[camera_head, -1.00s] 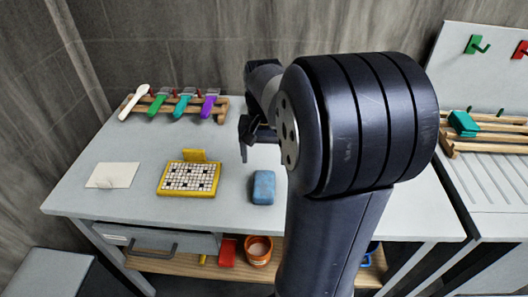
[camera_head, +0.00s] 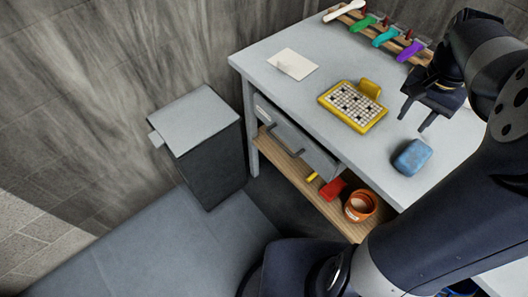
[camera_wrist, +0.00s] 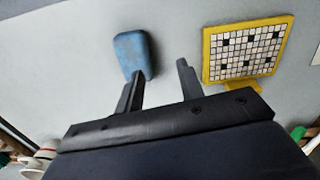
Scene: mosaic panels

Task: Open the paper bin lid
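The paper bin (camera_head: 212,160) is a dark grey box standing on the floor against the wall, left of the table, in the head view. Its light grey lid (camera_head: 196,118) lies flat and closed on top, with a small pale tab (camera_head: 156,139) jutting from its left edge. My gripper (camera_head: 413,117) is far to the right of the bin, above the table. Its two fingers are apart with nothing between them. The wrist view also shows the open fingers (camera_wrist: 162,82) over the tabletop, and the bin is not in that view.
The table (camera_head: 262,66) carries a yellow-framed mosaic panel (camera_head: 354,106), a blue block (camera_head: 411,157), a white sheet (camera_head: 292,63) and a tool rack. A drawer and a lower shelf with an orange pot (camera_head: 360,206) are below. Floor in front of the bin is clear.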

